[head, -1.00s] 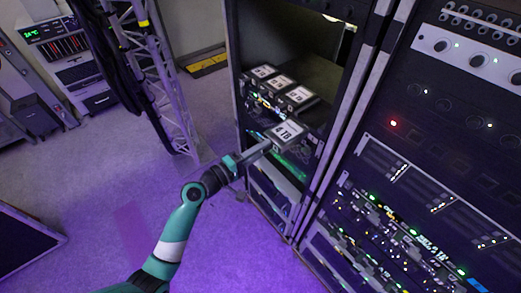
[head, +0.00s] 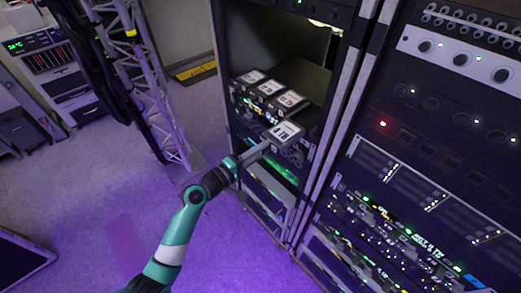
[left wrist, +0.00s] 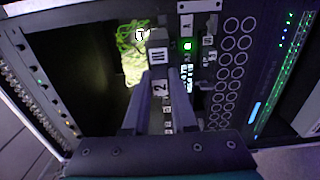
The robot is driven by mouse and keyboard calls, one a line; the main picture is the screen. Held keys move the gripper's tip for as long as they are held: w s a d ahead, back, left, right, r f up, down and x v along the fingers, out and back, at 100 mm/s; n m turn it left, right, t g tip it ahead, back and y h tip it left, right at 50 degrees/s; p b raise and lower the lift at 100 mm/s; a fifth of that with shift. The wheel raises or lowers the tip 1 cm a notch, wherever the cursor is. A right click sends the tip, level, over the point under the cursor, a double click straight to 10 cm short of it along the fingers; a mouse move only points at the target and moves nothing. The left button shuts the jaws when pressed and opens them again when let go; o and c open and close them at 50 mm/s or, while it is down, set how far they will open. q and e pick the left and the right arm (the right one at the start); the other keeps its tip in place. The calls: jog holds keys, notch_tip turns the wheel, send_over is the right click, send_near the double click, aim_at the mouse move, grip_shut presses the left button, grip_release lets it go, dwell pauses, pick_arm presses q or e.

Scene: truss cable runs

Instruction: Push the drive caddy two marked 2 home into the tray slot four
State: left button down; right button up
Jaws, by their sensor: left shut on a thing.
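My left gripper (head: 268,146) is at the front of the open rack bay, shut on a drive caddy (head: 285,132) with a white "4 TB" label on top. In the left wrist view, the caddy's face marked 2 (left wrist: 160,88) shows between the two fingers of the left gripper (left wrist: 162,80). The caddy is at the front of the tray (head: 303,147); how deep it sits in a slot cannot be told. Three labelled caddies, a far one (head: 252,77), a middle one (head: 270,88) and a near one (head: 291,99), sit in a row beside it. My right gripper is not in view.
Above the caddies the rack bay is dark and open. A rack with lit panels (head: 420,150) stands close on the right. A truss with black cables (head: 150,80) stands to the left. Yellow-green cable (left wrist: 135,55) shows inside the bay.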

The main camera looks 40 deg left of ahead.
aim_at(276, 140)
pick_arm(q)
jog(key=shift+w, duration=0.1)
dwell(0.3)
jog(key=shift+w+d+b, duration=0.1)
jog(key=shift+w+b, duration=0.4)
jog(key=shift+w, duration=0.9)
jog(key=shift+w, duration=0.1)
jog(key=shift+w, duration=0.1)
jog(key=shift+w+b, duration=0.65)
jog(key=shift+w, duration=0.45)
jog(key=shift+w, duration=0.2)
jog(key=shift+w+d, duration=0.1)
dwell(0.3)
